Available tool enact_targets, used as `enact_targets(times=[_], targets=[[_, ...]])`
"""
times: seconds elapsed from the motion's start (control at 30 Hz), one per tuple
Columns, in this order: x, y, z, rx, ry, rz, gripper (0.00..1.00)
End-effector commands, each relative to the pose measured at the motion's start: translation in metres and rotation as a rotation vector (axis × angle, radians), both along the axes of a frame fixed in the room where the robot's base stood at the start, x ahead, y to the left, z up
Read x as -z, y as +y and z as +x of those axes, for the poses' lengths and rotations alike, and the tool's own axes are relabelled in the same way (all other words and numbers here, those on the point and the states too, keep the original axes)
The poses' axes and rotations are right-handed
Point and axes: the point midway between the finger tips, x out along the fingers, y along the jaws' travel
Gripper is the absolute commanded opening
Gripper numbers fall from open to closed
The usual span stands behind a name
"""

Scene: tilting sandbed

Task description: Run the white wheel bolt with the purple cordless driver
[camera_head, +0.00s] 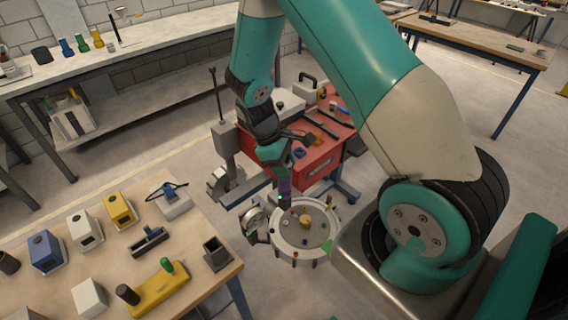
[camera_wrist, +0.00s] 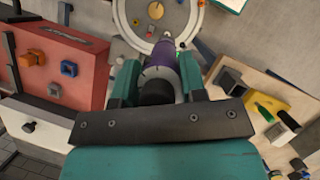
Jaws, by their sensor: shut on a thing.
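My gripper (camera_wrist: 160,76) is shut on the purple cordless driver (camera_wrist: 161,54), with a teal finger on each side of its body. In the head view the driver (camera_head: 285,187) hangs below my wrist, at the upper left rim of the round wheel (camera_head: 306,250). The wheel also shows at the top of the wrist view (camera_wrist: 124,22), with small coloured bolts and a tan hub in the middle. The driver's tip reaches over the wheel's near edge in the wrist view. I cannot tell whether it touches a bolt. The white bolt is not clearly distinguishable.
A red tool cart (camera_head: 311,158) stands behind the wheel. A wooden table (camera_head: 201,250) at the lower left holds coloured boxes, a yellow block (camera_head: 160,287) and a dark square holder (camera_head: 217,253). A long grey bench (camera_head: 150,52) runs along the back wall. Open floor lies at right.

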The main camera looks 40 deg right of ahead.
Motion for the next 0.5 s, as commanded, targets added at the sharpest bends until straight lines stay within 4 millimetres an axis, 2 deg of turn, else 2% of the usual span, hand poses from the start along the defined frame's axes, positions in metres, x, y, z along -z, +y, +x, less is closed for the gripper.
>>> enact_targets(times=[0.17,0.5], targets=[[-0.002,-0.002,-0.002,0.001,0.001,-0.001,0.12],[0.025,-0.003,-0.003,0.004,0.002,-0.001,0.12]])
